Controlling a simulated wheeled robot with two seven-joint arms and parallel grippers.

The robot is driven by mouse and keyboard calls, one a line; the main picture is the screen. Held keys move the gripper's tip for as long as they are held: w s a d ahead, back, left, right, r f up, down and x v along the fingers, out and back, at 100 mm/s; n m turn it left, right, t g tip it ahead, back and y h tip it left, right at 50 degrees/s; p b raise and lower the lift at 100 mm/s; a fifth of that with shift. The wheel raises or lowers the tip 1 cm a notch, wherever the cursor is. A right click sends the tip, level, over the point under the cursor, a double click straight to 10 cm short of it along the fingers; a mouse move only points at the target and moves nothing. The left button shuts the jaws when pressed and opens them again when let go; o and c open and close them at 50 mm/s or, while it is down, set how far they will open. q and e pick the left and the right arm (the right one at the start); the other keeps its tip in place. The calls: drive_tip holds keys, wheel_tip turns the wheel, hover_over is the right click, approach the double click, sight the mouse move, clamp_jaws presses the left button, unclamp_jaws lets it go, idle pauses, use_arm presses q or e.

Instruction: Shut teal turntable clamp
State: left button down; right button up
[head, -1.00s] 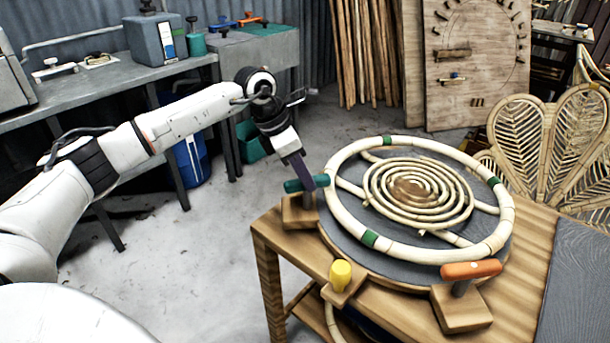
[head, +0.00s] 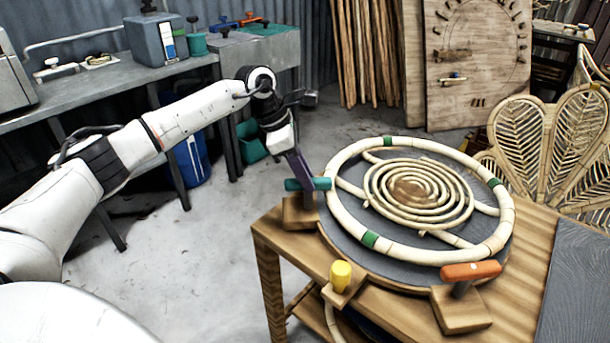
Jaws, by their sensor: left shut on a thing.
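The teal turntable clamp (head: 322,184) has a teal handle on a wooden block (head: 299,214) at the left corner of the wooden table. My left gripper (head: 304,181) comes down from above and is shut on the teal handle, covering part of it. The handle lies level, and its right end reaches close to the rattan ring. I cannot tell whether it touches the ring. The grey turntable (head: 345,220) carries the rattan ring (head: 340,213) with green bands and a rattan spiral (head: 417,190) inside. My right gripper is not in view.
An orange-handled clamp (head: 471,271) stands at the turntable's front right, and a yellow knob (head: 341,274) at the table's front edge. A rattan chair back (head: 548,140) is at the right. A grey workbench (head: 100,90) stands behind my left arm. The floor between is clear.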

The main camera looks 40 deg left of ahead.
use_arm(q)
drive_tip(key=c, duration=1.6)
unclamp_jaws()
drive_tip(key=shift+o, duration=0.2)
drive_tip(key=v, duration=1)
drive_tip(key=shift+r, duration=0.2)
drive_tip(key=shift+d, duration=0.1)
